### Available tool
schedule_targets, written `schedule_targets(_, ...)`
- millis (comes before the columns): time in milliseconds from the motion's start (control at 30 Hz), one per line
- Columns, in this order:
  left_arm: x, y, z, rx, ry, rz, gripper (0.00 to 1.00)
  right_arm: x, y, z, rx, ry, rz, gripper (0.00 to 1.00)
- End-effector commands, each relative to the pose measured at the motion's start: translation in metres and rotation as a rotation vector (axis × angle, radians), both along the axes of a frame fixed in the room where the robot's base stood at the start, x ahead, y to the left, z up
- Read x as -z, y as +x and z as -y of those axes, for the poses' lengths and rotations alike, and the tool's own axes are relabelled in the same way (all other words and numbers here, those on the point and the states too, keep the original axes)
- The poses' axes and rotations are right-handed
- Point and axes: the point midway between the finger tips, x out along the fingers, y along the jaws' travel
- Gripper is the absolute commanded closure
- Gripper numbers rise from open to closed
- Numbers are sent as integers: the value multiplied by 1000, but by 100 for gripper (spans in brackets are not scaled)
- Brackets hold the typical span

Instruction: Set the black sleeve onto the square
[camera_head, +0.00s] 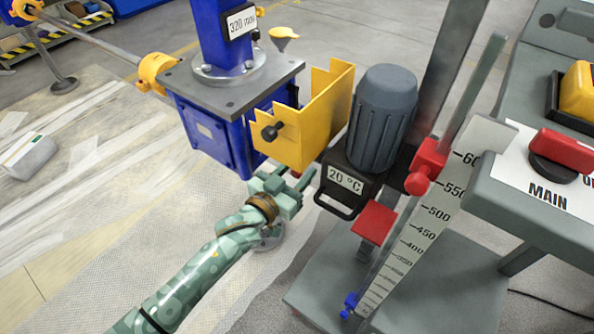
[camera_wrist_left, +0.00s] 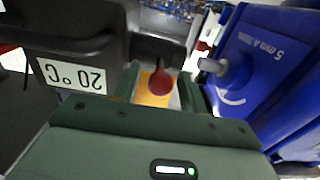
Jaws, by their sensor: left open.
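My left gripper (camera_head: 294,178) is open, between the blue gearbox (camera_head: 213,139) and the grey motor (camera_head: 381,117), just below the yellow guard (camera_head: 322,108). In the left wrist view, its two fingers stand apart, with a dark red round-ended part (camera_wrist_left: 161,84) showing between them; I cannot tell whether it is beyond them or held. A grey stub shaft (camera_wrist_left: 213,66) sticks out of the blue gearbox (camera_wrist_left: 262,62) beside the right finger. A black knob-like cylinder (camera_head: 271,131) sits at the guard's near side. I cannot clearly identify the black sleeve or the square. My right gripper is not in view.
The motor's black housing with its 20 °C label (camera_head: 345,179) is close right of the gripper. A height scale (camera_head: 440,208) with red sliders stands further right, before a grey console with a red MAIN switch (camera_head: 563,150).

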Motion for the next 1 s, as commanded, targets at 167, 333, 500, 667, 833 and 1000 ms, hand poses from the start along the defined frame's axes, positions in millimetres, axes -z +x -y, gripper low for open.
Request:
schedule_targets(167, 0, 0, 0, 0, 1, 1, 85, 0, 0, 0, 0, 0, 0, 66)
schedule_targets(333, 0, 0, -1, 0, 1, 1, 100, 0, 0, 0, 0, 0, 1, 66)
schedule_targets(500, -2, 15, -21, -2, 8, 4, 100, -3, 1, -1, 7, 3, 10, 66)
schedule_targets(667, 0, 32, -45, -1, 5, 3, 100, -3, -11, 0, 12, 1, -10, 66)
schedule_targets(833, 1, 38, -53, -1, 2, 0, 100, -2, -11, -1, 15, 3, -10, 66)
schedule_targets(1000, 1, 38, -53, -1, 1, 0, 100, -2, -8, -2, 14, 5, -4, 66)
